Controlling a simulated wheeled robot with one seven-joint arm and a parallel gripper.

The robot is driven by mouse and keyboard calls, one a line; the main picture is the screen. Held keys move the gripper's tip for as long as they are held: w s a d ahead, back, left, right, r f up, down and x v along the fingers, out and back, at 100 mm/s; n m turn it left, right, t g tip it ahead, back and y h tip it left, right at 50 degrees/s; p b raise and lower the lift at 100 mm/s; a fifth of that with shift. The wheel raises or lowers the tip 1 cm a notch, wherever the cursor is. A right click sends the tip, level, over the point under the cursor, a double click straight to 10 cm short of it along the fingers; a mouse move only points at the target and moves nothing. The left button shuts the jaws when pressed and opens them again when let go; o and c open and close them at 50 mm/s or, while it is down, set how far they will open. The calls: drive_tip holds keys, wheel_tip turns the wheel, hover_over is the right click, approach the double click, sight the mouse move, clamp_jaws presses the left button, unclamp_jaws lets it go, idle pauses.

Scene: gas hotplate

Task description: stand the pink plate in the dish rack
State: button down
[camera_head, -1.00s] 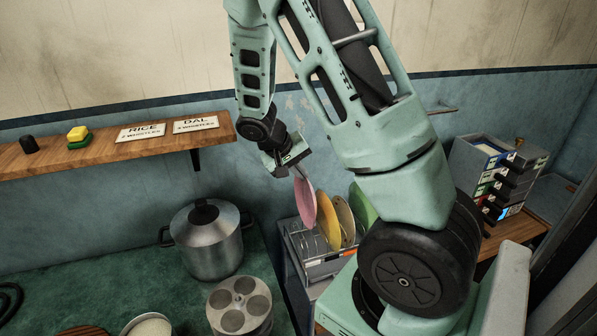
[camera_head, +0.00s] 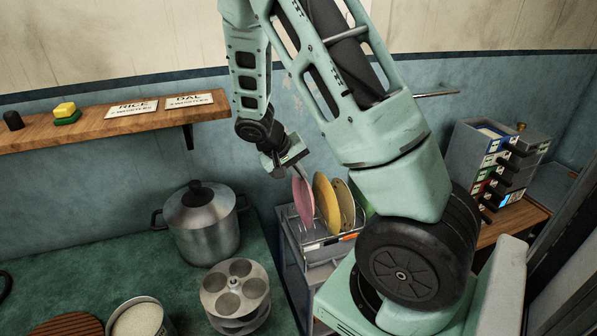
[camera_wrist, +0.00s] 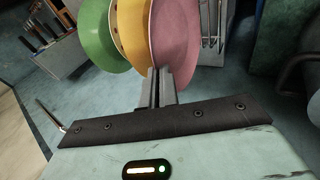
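The pink plate (camera_head: 303,203) is upright at the left end of the dish rack (camera_head: 318,250), left of a yellow plate (camera_head: 326,204). Its lower edge is down at the rack's wires; whether it touches the rack floor is hidden. My gripper (camera_head: 303,173) is above the plate, with its fingers shut on the plate's upper edge. In the wrist view, the narrow-set fingers (camera_wrist: 160,84) meet the rim of the pink plate (camera_wrist: 176,34), close beside the yellow plate (camera_wrist: 131,30).
A tan plate (camera_head: 344,203) stands right of the yellow one; a green plate (camera_wrist: 97,35) shows in the wrist view. A lidded steel pot (camera_head: 205,235) and a round steel stand (camera_head: 236,290) are on the green counter at left. A wooden shelf (camera_head: 90,130) runs along the wall.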

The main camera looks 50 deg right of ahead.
drive_tip(key=shift+f+b, duration=2.15)
drive_tip(key=shift+f, duration=0.3)
drive_tip(key=c, duration=1.6)
unclamp_jaws()
drive_tip(key=shift+r, duration=0.1)
drive_tip(key=b+v, duration=0.2)
drive_tip(key=v, duration=1.5)
drive_tip(key=shift+a+r, duration=0.15)
